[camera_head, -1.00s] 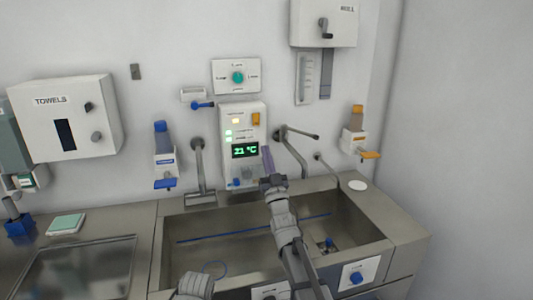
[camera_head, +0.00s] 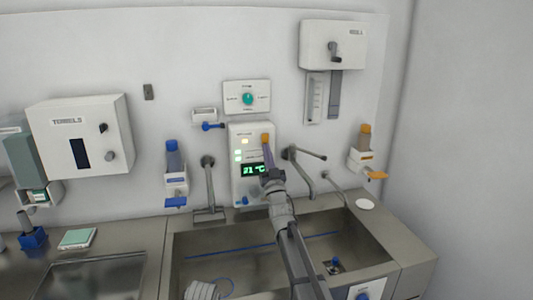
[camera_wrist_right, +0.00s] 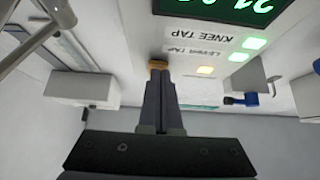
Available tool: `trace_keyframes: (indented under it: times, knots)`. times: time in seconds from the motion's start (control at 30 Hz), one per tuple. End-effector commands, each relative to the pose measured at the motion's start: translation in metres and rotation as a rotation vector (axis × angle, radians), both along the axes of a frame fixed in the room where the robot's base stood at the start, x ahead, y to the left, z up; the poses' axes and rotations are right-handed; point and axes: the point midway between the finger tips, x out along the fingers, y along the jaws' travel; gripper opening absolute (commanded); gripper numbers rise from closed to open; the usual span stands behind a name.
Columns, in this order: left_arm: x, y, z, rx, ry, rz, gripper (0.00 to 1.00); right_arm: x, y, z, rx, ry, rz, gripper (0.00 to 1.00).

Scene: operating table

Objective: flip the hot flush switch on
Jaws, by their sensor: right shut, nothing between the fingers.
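The white control panel (camera_head: 240,188) hangs on the wall above the sink, with a green readout of about 31 °C. An orange switch (camera_head: 265,137) sits at its top right; its label is not readable. My right gripper (camera_head: 267,150) is shut and empty, its fingertips just below the switch in the head view. In the wrist view, which is upside down, the right fingertips (camera_wrist_right: 158,76) overlap the orange switch (camera_wrist_right: 157,64) and hide most of it. I cannot tell whether they touch it. My left gripper does not show.
A steel sink (camera_head: 300,222) lies below, with a tap (camera_head: 299,165) right of the panel and another tap (camera_head: 210,185) left of it. A dial plate (camera_head: 247,97) is above the panel. Dispensers hang on both sides (camera_head: 176,165), (camera_head: 361,155).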

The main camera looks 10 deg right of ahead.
Motion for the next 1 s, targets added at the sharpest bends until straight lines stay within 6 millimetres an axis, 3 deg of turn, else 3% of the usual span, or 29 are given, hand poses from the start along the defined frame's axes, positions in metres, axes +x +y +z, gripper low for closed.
trace_keyframes:
  times: [0.13, 0.53, 0.83, 1.0]
  knots:
    - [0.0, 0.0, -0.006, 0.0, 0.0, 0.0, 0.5, 0.012, 0.0, -0.005, 0.0, -0.001, 0.0, 0.0]
    - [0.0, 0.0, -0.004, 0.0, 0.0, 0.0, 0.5, 0.004, 0.002, -0.004, -0.001, 0.001, 0.0, 0.0]
    - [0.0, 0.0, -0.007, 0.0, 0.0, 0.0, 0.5, -0.037, 0.005, -0.007, 0.0, -0.002, 0.0, 0.0]
    - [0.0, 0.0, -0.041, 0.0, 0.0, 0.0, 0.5, -0.053, 0.004, -0.041, -0.001, -0.001, -0.001, 0.0]
